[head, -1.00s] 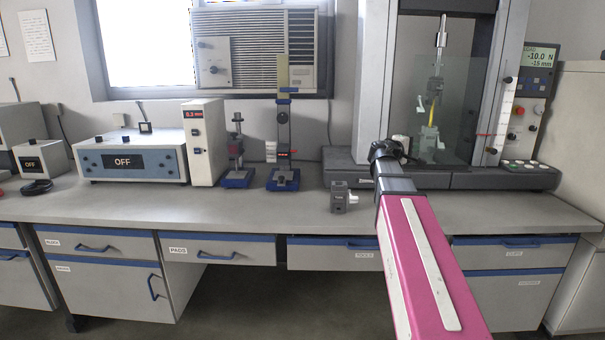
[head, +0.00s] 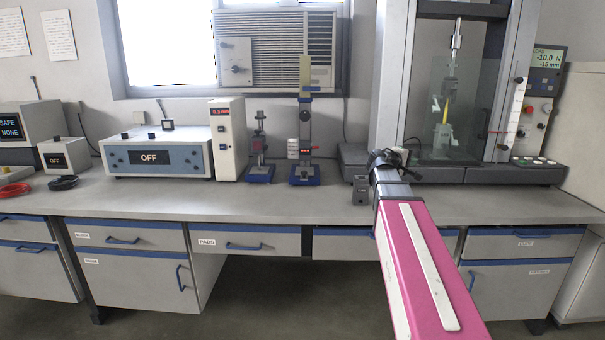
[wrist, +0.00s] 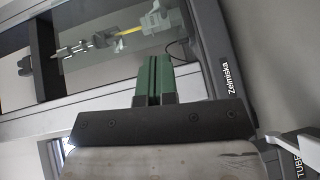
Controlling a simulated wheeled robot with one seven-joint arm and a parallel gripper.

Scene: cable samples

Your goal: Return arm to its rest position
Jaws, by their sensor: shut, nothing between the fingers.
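My arm (head: 425,265), pink with a pale strip, reaches forward over the bench at the right of the head view. Its dark wrist end (head: 388,160) is in front of the tensile tester's base, and the fingers are hidden there. In the wrist view my gripper (wrist: 153,62) shows its two green fingers together, shut and empty. Beyond them is the tester's clear panel (wrist: 200,60), with a yellow sample (wrist: 130,33) behind it. The yellow sample (head: 445,110) also shows upright between the tester's grips in the head view.
The grey bench (head: 270,200) runs across the view. A small grey block (head: 361,190) stands just left of my wrist. Left of it are two blue-based stands (head: 304,170), a white meter box (head: 228,140) and a unit reading OFF (head: 155,157). The tester's column (head: 392,80) stands close behind my wrist.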

